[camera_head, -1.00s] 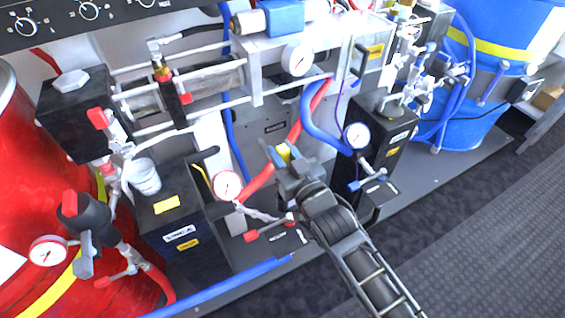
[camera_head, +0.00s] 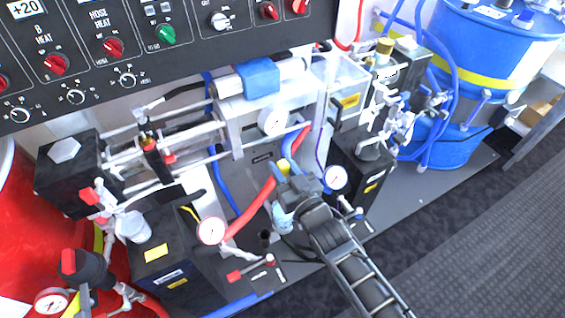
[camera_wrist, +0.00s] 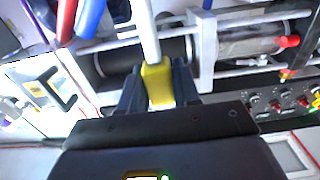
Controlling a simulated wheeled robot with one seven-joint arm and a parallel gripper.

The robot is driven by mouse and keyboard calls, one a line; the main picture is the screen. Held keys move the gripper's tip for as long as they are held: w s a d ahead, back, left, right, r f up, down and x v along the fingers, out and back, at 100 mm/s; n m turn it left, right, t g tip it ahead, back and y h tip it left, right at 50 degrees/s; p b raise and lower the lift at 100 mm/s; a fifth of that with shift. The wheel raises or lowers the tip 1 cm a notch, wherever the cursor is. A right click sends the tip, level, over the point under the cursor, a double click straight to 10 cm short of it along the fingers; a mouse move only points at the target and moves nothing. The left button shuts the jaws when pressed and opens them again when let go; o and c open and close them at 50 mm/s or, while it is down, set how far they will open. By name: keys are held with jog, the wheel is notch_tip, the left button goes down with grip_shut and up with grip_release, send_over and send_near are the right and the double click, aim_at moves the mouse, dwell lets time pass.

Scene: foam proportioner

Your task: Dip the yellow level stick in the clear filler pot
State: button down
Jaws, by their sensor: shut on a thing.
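My gripper (camera_head: 287,172) is shut on the yellow grip of the level stick (camera_head: 284,166), in front of the machine's middle. In the wrist view my gripper (camera_wrist: 160,88) has a dark finger on each side of the yellow grip (camera_wrist: 158,84). A pale shaft runs from the grip to the top edge of that view; its tip is out of frame. A translucent whitish pot (camera_head: 137,228), which looks like the filler pot, stands upright on the left black box, well left of the gripper. The stick is apart from it. The pot's inside is unclear.
A gauge (camera_head: 212,231) and red hose (camera_head: 255,206) lie between the gripper and the pot. Another gauge (camera_head: 335,178) is close right of the gripper. A pale bluish piece (camera_head: 283,219) below the gripper is unclear. The blue drum (camera_head: 485,60) stands far right.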

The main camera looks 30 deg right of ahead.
jog(key=shift+f+b, duration=5.75)
jog(key=shift+f, duration=0.7)
jog(key=shift+r, duration=0.1)
